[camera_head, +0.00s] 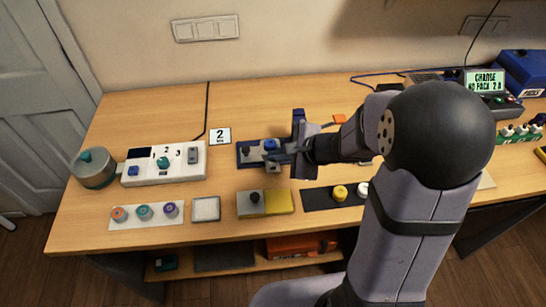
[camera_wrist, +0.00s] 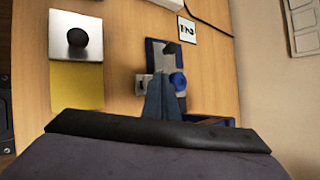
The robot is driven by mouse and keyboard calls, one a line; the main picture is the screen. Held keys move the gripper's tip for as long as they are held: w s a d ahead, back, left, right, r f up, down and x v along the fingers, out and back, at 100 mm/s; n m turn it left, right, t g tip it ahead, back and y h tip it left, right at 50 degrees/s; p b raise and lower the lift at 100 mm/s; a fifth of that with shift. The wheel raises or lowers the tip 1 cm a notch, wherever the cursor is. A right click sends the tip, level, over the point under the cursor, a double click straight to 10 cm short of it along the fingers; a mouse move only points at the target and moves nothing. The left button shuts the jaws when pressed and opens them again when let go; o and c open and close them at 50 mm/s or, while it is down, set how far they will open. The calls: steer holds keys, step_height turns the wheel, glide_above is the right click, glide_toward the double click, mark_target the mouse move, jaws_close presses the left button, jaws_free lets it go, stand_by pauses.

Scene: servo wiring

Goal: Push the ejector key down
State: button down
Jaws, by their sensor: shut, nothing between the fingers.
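A dark blue fixture (camera_head: 243,160) lies on the desk left of my gripper, with grey parts and a round blue button (camera_head: 270,144) on it. In the wrist view the fixture (camera_wrist: 154,50) shows the blue button (camera_wrist: 179,79) just right of my fingertips. I cannot tell for sure which part is the ejector key. My gripper (camera_head: 284,152) is shut and empty, its tips over the fixture close to the button; it also shows in the wrist view (camera_wrist: 161,82). Whether the tips touch anything is unclear. My fingers hide part of the fixture.
A card marked 2 (camera_head: 220,136) and a white control panel (camera_head: 190,170) are to the left. A grey-and-yellow plate with a black knob (camera_head: 255,197) lies in front. A black strip with a yellow knob (camera_head: 340,192) is at the front right. Bare desk lies behind the fixture.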

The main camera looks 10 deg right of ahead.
mark_target(276, 163)
steer(key=shift+r+p, duration=0.45)
steer(key=shift+r, duration=0.35)
steer(key=shift+r, duration=0.1)
steer(key=shift+r+p, duration=2.05)
steer(key=shift+r, duration=0.4)
